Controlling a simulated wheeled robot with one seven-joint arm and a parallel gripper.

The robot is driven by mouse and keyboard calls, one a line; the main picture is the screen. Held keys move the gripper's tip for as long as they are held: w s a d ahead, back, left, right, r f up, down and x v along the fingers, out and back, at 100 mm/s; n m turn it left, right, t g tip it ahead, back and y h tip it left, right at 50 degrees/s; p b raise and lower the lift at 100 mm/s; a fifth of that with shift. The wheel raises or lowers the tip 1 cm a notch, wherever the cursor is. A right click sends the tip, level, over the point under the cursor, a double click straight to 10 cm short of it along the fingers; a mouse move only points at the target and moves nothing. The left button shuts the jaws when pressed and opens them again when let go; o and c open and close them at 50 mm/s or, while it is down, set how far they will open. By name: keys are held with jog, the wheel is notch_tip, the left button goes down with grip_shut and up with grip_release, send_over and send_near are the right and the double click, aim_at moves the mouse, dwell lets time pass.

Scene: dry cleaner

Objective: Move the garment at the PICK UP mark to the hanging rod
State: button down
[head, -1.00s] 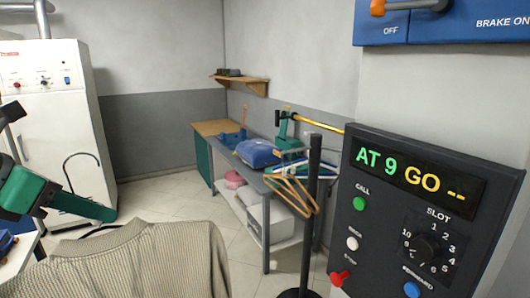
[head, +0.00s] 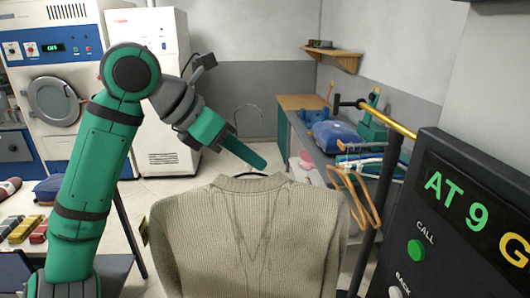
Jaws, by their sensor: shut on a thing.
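My gripper (head: 255,162) is shut on the hanger just above the collar. The exact grip is partly hidden by the near green finger. The garment hangs upright in front of me, its lower part cut off by the picture edge. The brass hanging rod (head: 390,123) is at the right, with a dark end piece, and the garment is apart from it. The PICK UP mark is not in view.
A dark control panel (head: 465,215) reading AT 9 stands close at the right. A dark post (head: 383,200) and orange hangers (head: 362,200) are beside the rod. Behind is a bench with a folded blue item (head: 338,136). A table with coloured blocks (head: 25,229) is at left.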

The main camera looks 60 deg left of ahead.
jog(key=shift+w+d, duration=0.15)
jog(key=shift+w, duration=0.45)
jog(key=shift+w+d, duration=0.55)
jog(key=shift+w, duration=0.3)
jog(key=w+d, duration=0.3)
jog(key=w, duration=0.6)
jog(key=w+d, duration=0.4)
jog(key=w, duration=0.5)
jog(key=shift+w+d, duration=0.2)
jog(key=shift+d, duration=0.05)
dwell(0.6)
jog(key=shift+w+d, duration=0.2)
jog(key=shift+w, duration=0.3)
dwell(0.6)
jog(key=shift+w+d, duration=0.1)
jog(key=shift+w+d, duration=0.35)
jog(key=shift+w, duration=0.55)
jog(key=shift+w+d, duration=0.4)
jog(key=shift+w, duration=0.45)
jog(key=shift+w+d, duration=0.35)
jog(key=shift+w, duration=0.55)
jog(key=shift+f, duration=0.2)
